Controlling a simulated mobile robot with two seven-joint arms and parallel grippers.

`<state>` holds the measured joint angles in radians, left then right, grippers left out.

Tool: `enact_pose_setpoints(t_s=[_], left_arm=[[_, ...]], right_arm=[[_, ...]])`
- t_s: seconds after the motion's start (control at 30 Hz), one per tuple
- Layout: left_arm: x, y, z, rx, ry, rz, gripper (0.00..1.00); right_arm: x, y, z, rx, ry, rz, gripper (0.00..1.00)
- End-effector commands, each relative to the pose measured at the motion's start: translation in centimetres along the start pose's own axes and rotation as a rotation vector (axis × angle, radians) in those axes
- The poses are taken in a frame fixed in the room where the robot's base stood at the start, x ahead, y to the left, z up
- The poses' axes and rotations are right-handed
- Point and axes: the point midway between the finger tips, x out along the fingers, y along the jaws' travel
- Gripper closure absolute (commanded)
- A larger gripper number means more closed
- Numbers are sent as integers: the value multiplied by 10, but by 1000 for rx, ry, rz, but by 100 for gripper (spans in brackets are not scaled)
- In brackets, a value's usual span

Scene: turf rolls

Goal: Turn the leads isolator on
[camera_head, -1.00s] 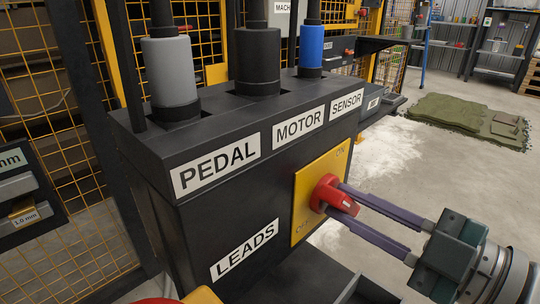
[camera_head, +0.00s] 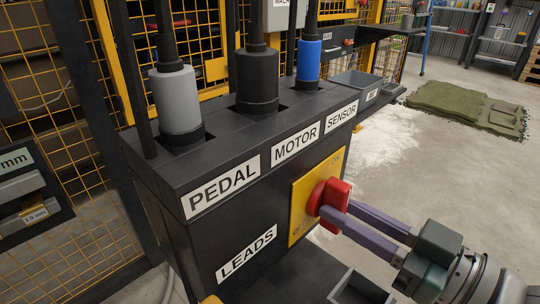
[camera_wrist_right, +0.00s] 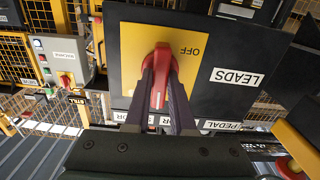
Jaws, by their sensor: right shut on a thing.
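The leads isolator is a red rotary handle (camera_head: 334,194) on a yellow plate (camera_head: 301,208), on the front of a black cabinet (camera_head: 190,240) by the LEADS label (camera_head: 247,253). ON is at the plate's top right and OFF at its lower left, partly covered. My right gripper (camera_head: 337,210) comes from the right and is shut on the handle, one finger on each side. In the right wrist view the handle (camera_wrist_right: 160,84) stands upright in the picture between both fingers, with OFF readable beside it. The handle's exact angle is hard to tell. My left gripper is not in view.
Grey, black and blue plugs (camera_head: 309,62) stand on the cabinet top behind PEDAL, MOTOR and SENSOR labels. A grey tray (camera_head: 352,287) sits low in front. Yellow mesh fencing (camera_head: 70,170) stands left and behind. Green turf (camera_head: 465,105) lies on open floor at the right.

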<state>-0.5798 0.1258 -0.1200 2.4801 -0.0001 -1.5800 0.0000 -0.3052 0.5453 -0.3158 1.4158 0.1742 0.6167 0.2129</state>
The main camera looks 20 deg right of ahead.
Motion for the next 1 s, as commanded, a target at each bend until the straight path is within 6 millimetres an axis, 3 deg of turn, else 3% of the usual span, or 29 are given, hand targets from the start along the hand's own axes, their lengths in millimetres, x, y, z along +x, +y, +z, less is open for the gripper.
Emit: enact_pose_setpoints(t_s=[0.63, 0.67, 0.9, 1.0], left_arm=[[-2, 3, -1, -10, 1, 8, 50], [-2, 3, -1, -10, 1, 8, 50], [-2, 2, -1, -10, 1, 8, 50], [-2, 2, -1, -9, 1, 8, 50]], right_arm=[[-1, 0, 2, 52, -6, 1, 100], [-1, 0, 2, 52, -6, 1, 75], [0, 0, 1, 50, -3, 0, 48], [0, 0, 1, 49, -3, 0, 48]])
